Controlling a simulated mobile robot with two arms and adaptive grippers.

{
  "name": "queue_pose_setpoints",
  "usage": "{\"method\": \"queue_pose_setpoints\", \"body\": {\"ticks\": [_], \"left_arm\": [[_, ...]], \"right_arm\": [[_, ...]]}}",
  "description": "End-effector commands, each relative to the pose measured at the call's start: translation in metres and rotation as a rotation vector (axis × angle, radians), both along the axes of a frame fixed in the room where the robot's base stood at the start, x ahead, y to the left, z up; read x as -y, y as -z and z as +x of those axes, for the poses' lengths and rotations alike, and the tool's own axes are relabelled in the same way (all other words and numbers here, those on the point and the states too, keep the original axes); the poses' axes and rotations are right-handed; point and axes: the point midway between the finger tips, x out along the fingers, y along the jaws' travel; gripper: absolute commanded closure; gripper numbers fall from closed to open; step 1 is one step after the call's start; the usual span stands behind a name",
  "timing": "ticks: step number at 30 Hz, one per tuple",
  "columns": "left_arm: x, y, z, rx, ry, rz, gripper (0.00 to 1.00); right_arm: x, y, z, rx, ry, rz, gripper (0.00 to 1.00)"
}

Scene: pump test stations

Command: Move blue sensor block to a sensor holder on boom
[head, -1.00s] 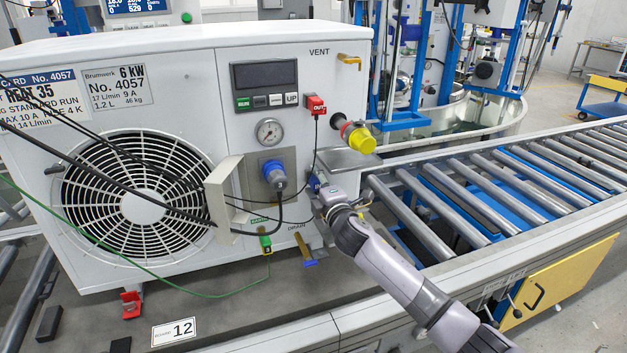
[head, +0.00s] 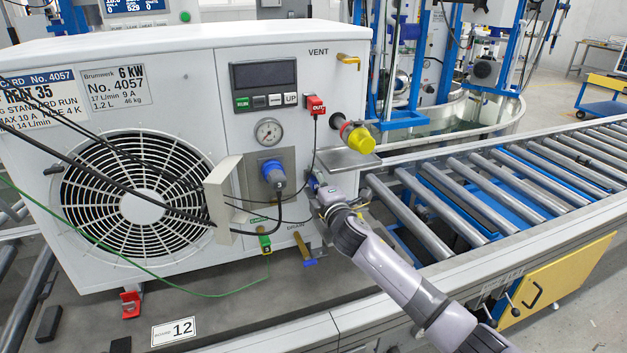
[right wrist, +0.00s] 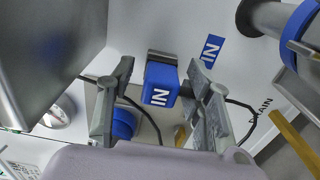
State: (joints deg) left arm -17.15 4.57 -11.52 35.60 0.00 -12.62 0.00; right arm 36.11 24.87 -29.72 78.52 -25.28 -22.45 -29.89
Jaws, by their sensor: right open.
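The blue sensor block (right wrist: 161,84), marked IN, shows in the right wrist view in front of the white unit's side. A matching blue IN label (right wrist: 212,50) is on the panel beside it. In the head view the block (head: 313,184) is small and partly hidden by my right gripper (head: 322,194). In the right wrist view my right gripper (right wrist: 161,90) is open, with one finger on each side of the block. I cannot tell whether the fingers touch it. I cannot make out a boom or sensor holder with certainty. My left gripper is not in view.
The white pump unit (head: 190,60) carries a red OUT block (head: 315,105), a gauge (head: 269,132), a blue plug (head: 273,173) and a yellow-capped port (head: 360,140). Dark cables and a green wire hang across its front. A roller conveyor (head: 480,205) runs to the right.

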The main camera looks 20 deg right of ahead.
Motion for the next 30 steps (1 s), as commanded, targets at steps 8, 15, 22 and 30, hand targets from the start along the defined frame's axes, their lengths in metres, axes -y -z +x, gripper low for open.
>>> {"method": "queue_pose_setpoints", "body": {"ticks": [8, 15, 22, 30], "left_arm": [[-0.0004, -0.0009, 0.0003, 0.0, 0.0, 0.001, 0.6], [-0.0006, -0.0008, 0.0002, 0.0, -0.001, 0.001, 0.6], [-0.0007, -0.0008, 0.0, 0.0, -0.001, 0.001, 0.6], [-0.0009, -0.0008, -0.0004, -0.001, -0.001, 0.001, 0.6]], "right_arm": [[0.0, 0.0, 0.0, 0.0, 0.0, 0.0, 0.55], [0.0001, -0.0001, 0.0, 0.0, 0.0, 0.0, 0.71], [0.0001, -0.0002, 0.0, 0.0, 0.0, 0.0, 0.87], [0.0002, -0.0003, 0.0, 0.0, 0.0, 0.0, 1.0]]}}
